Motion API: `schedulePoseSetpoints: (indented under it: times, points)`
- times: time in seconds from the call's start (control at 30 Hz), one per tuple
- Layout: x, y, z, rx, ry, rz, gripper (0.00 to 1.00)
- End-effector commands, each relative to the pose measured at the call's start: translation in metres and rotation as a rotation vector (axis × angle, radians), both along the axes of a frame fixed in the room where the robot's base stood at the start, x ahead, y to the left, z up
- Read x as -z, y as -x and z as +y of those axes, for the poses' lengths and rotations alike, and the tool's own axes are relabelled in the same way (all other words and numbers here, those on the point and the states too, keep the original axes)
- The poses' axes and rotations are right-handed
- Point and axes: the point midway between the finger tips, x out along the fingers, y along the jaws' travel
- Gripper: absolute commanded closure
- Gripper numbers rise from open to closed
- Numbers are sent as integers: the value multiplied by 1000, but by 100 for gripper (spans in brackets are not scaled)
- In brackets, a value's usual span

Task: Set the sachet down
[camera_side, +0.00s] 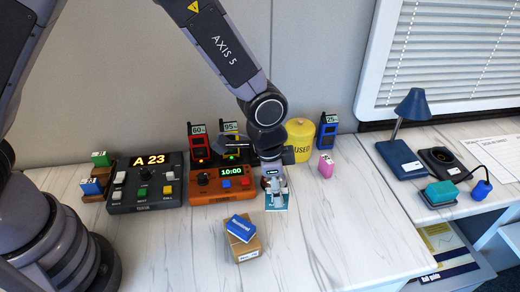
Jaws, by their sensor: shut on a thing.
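My gripper (276,198) points down at the middle of the white table, in front of the right end of the orange console. It is shut on a small flat sachet (287,206) with white and teal parts. The fingers cover much of the sachet. I cannot tell from this view whether its lower edge touches the tabletop.
A blue packet lies on a cardboard box (244,248) in front left of my gripper. The orange console (206,190), dark console (146,198), yellow bin (299,140) and pink block (326,165) stand nearby. The table (345,235) is clear to the front right.

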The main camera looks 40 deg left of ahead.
Motion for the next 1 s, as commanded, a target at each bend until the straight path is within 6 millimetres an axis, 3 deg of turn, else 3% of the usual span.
schedulePoseSetpoints:
  times: [0.1, 0.2, 0.33, 0.7, 0.9, 1.0]
  points:
    - [-1, -34, 23, -80, -1, -2, 100]
    - [-2, -54, 38, -125, -3, -3, 100]
    - [3, -74, 42, -151, -4, -2, 100]
    - [42, -147, -2, -153, -4, -3, 100]
    - [81, -173, -17, -151, -6, -1, 100]
    - [89, -180, -21, -152, -5, -3, 100]
